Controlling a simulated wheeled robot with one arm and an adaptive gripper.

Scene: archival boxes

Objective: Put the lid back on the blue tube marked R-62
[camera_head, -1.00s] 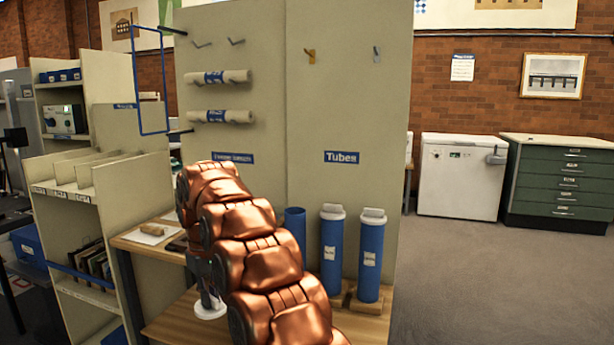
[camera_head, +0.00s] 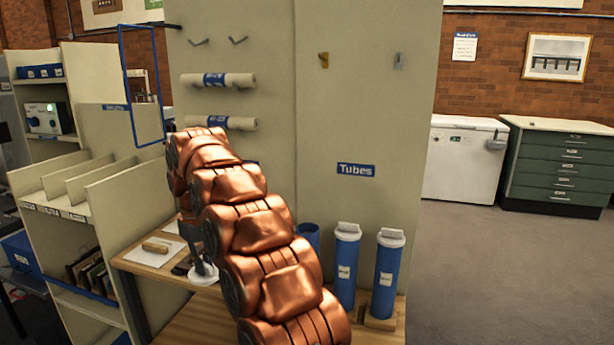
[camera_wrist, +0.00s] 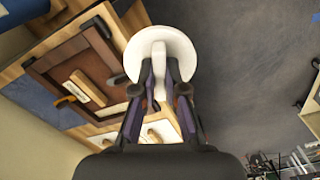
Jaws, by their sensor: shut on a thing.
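A blue tube with an open, uncapped top (camera_head: 308,236) stands on the wooden bench, mostly hidden behind my copper arm; no marking on it can be read. My gripper (camera_head: 200,262) hangs to the left of the tubes and is shut on a white round lid (camera_head: 204,274). In the wrist view my gripper (camera_wrist: 160,85) pinches the raised grip of the lid (camera_wrist: 180,48), and the disc shows past the fingertips. Two blue tubes with white lids, the middle one (camera_head: 345,272) and the right one (camera_head: 387,280), stand to the right of the open tube. Their labels are too small to read.
The bench (camera_head: 185,325) has a lower front part and a side shelf with a paper and a small wooden block (camera_head: 155,247). A tall panel with a Tubes sign (camera_head: 356,169) stands behind. Shelving (camera_head: 110,200) is at left; open floor (camera_head: 510,280) lies at right.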

